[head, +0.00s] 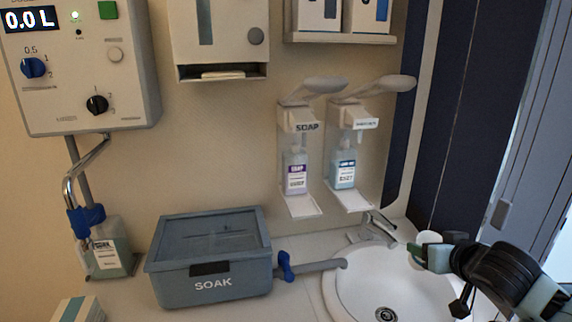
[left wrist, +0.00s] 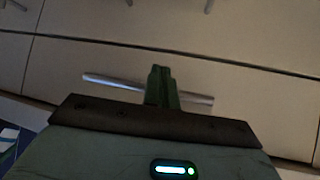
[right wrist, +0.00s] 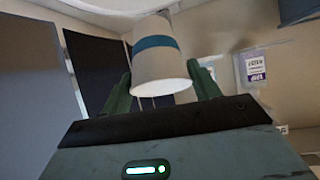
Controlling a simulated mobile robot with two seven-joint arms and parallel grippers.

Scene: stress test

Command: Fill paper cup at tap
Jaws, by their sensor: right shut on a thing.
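The white paper cup (head: 430,237) is at the right rim of the sink, just right of the tap (head: 378,228). In the right wrist view the cup (right wrist: 158,52) shows a blue band and stands between the two green fingers. My right gripper (head: 418,254) is shut on it. Whether water is in the cup cannot be seen. No stream shows at the tap. My left gripper (left wrist: 161,86) has its fingers together with nothing between them, in front of cabinet fronts. It is outside the head view.
The white sink (head: 350,292) is set in the counter. A grey SOAK box (head: 210,283) with a blue-handled pipe stands left of it. Two wall dispensers (head: 297,125) hang above. A bottle (head: 108,250) stands under the wall unit (head: 85,75) at the left.

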